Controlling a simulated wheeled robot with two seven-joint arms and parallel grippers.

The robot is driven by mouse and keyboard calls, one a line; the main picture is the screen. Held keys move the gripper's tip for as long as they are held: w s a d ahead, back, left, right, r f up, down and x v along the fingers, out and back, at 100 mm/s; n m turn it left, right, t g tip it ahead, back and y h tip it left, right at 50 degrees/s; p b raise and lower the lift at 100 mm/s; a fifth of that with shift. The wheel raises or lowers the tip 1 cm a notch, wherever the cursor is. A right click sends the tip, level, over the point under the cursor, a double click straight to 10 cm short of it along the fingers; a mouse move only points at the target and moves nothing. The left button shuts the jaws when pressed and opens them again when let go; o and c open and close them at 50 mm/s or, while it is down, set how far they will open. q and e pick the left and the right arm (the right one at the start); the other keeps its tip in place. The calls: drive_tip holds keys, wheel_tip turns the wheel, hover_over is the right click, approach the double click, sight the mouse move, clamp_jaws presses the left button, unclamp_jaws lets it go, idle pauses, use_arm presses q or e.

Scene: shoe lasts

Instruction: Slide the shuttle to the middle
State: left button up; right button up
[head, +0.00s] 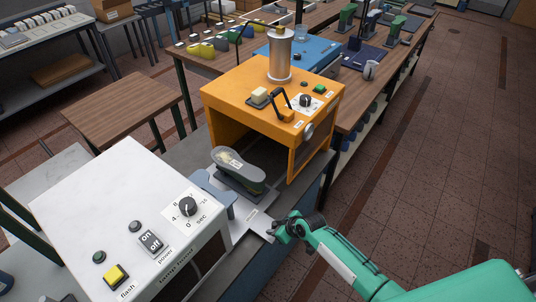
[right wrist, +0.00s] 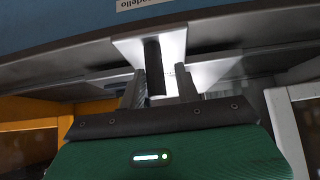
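The shuttle (head: 257,222) is a pale grey plate between the white lamp box and the orange press. A grey-green shoe last (head: 238,168) lies on it, nearer the orange press. My right gripper (head: 274,234) is at the shuttle's front end. In the right wrist view my right gripper (right wrist: 158,92) has its two fingers apart, with a dark upright strip (right wrist: 154,65) of the shuttle's pale end piece between them. Gaps show on both sides of the strip, so it does not look clamped. My left gripper is not in view.
The white lamp box (head: 120,215), with a dial and buttons, stands on the left. The orange press (head: 265,95) stands behind on the right. A wooden table (head: 125,105) and a long bench (head: 350,110) are farther back. Floor on the right is clear.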

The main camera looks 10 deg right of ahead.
drive_tip(key=shift+w+d, duration=0.1)
drive_tip(key=shift+d, duration=0.05)
drive_tip(key=shift+s+d+r, duration=0.2)
drive_tip(key=shift+d+r, duration=0.05)
drive_tip(key=shift+r, duration=0.15)
drive_tip(key=v, duration=0.7)
